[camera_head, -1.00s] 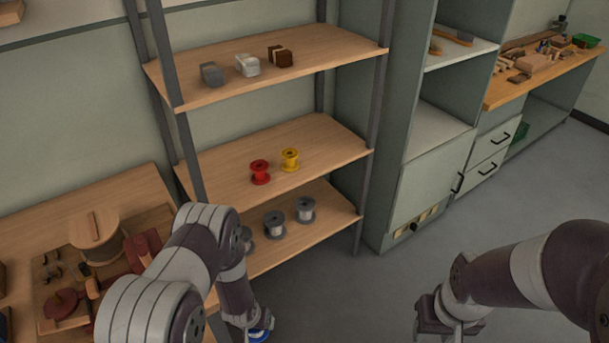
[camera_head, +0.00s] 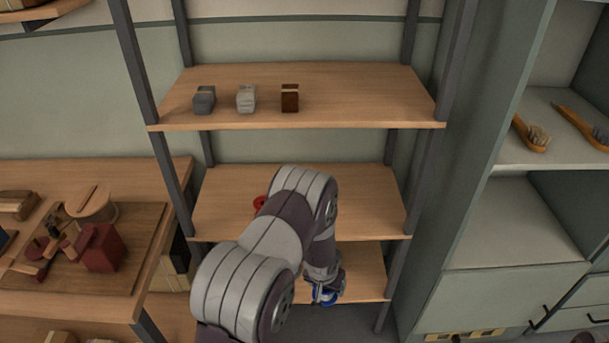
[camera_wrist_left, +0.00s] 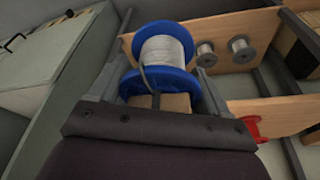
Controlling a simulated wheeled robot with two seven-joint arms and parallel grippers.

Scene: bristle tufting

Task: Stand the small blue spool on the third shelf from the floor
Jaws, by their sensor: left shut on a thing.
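The blue spool (camera_head: 327,297), wound with pale wire, is in my left gripper (camera_head: 324,284), low in front of the shelf unit. In the left wrist view the spool (camera_wrist_left: 178,82) sits between the two fingers of the shut gripper (camera_wrist_left: 160,85). The shelf unit shows an upper shelf (camera_head: 350,95) with three small blocks, a middle shelf (camera_head: 365,205) and a lower shelf (camera_head: 365,275). A red spool (camera_head: 260,202) on the middle shelf is partly hidden by my left arm, which also covers much of both lower shelves. My right gripper is out of view.
Grey spools (camera_wrist_left: 242,50) show in the left wrist view on one shelf, with the red spool (camera_wrist_left: 245,128) on another. A workbench (camera_head: 165,250) with wooden pieces stands left. A grey-green cabinet (camera_head: 470,240) stands right. The upper shelf's right part is clear.

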